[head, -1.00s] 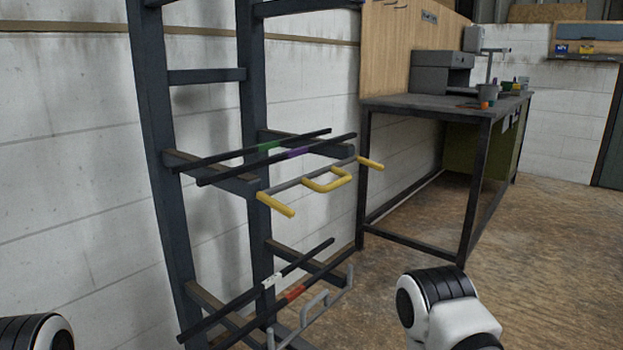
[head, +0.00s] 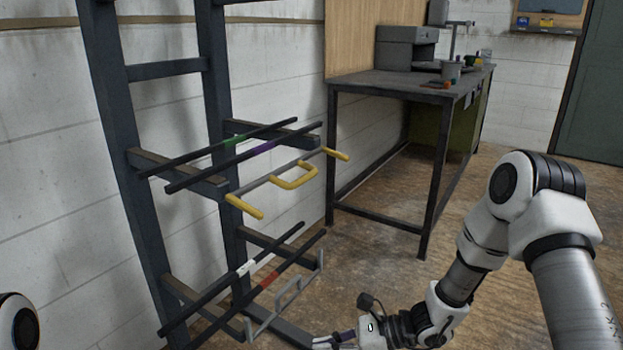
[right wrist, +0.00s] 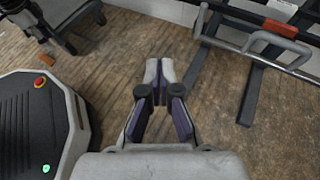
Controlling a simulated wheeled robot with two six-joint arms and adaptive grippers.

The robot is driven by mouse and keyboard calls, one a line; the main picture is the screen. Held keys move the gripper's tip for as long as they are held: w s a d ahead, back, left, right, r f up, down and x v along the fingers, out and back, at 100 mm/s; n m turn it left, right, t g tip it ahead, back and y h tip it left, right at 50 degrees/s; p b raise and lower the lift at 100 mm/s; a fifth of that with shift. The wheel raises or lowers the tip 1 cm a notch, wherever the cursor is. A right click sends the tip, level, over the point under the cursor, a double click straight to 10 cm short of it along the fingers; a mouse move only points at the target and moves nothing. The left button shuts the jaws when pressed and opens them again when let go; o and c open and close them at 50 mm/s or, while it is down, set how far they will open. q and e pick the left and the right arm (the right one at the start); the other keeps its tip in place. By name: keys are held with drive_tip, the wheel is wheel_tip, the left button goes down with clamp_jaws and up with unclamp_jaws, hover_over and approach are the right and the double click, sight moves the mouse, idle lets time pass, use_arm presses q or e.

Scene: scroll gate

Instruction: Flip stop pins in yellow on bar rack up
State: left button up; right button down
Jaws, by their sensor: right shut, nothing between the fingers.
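The bar rack (head: 222,95) stands at the left against the wall in the head view. On its upper arms, yellow stop pins (head: 245,207) and a yellow handle (head: 295,178) sit on a grey rod (head: 258,182). The yellow pins stick outward from the rack, roughly level. My right gripper (head: 318,342) is low at the bottom edge, below the yellow pins and near the lower tier. In the right wrist view it (right wrist: 158,70) is shut and empty, above the floor. My left gripper is out of frame; only part of the left arm shows.
The lower tier holds bars with white and red bands and an unpainted grey stop rod (head: 290,291), also in the right wrist view (right wrist: 250,52). Upper bars carry green (head: 234,142) and purple bands. A workbench (head: 400,84) stands behind, right. The floor between is open.

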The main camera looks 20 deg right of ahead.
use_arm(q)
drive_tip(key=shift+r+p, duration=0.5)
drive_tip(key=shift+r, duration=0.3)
use_arm(e)
drive_tip(key=w+d+r+m+t, duration=0.3)
drive_tip(key=w+d+r+t, duration=0.1)
drive_tip(key=r, duration=0.5)
drive_tip(key=w+d+r+m+t, duration=0.2)
drive_tip(key=w+d+r+t, duration=0.3)
drive_tip(key=r, duration=0.4)
drive_tip(key=shift+w+d+m+t, duration=0.2)
drive_tip(key=shift+w+m+t, duration=0.2)
drive_tip(key=shift+w+t, duration=0.65)
drive_tip(key=shift+w, duration=0.15)
use_arm(q)
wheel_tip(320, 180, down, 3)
drive_tip(key=b, duration=0.2)
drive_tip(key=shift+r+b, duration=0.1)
drive_tip(key=shift+b, duration=0.3)
use_arm(e)
drive_tip(key=w+a+r, duration=0.6)
drive_tip(key=w, duration=0.1)
drive_tip(key=shift+w, duration=0.35)
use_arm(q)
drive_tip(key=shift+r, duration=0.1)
